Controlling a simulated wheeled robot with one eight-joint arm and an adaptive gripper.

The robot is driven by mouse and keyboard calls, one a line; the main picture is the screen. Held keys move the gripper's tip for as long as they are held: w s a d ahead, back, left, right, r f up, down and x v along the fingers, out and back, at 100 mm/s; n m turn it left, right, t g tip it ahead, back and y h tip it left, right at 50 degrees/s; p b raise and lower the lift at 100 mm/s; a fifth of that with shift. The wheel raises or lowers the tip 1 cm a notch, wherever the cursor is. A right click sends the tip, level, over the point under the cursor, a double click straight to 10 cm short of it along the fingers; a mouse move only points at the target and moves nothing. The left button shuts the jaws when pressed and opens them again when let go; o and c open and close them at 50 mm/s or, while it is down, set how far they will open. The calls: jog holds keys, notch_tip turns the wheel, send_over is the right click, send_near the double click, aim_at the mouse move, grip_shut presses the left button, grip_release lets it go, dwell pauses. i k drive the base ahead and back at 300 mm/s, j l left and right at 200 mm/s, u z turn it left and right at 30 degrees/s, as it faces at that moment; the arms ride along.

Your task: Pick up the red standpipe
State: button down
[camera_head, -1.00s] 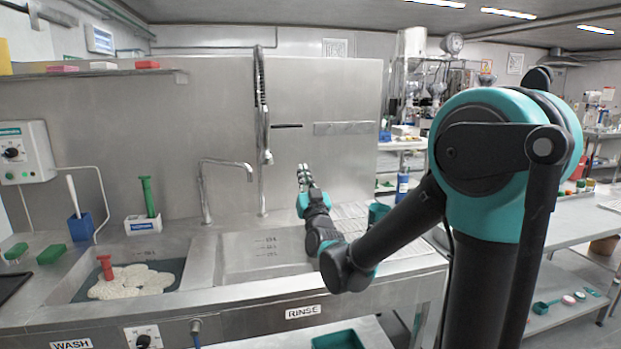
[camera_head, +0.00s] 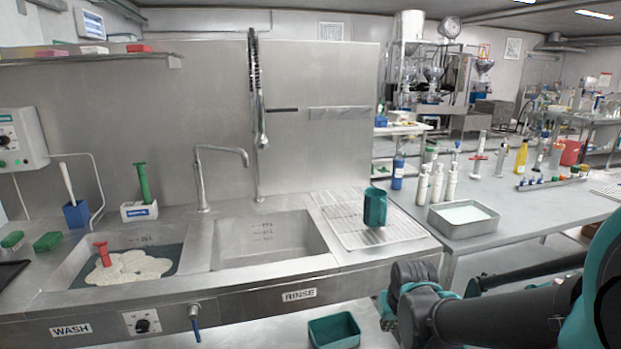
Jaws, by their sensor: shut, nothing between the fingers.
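The red standpipe (camera_head: 103,252) stands upright in the left basin, marked WASH. Its top sticks up out of pale foam on dark water, and its lower part is hidden. My gripper (camera_head: 387,308) is at the lower right, in front of the sink counter and far to the right of the standpipe. Only part of its teal body shows beyond my dark wrist. Its fingers are hidden, and nothing is seen held.
The RINSE basin (camera_head: 268,240) is empty. A teal jug (camera_head: 374,208) stands on the drain rack (camera_head: 345,228). A tap (camera_head: 201,180) and a hanging spray hose (camera_head: 257,110) rise behind the basins. A teal bin (camera_head: 334,330) sits below.

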aim_at(103, 250)
jog(key=u, duration=1.65)
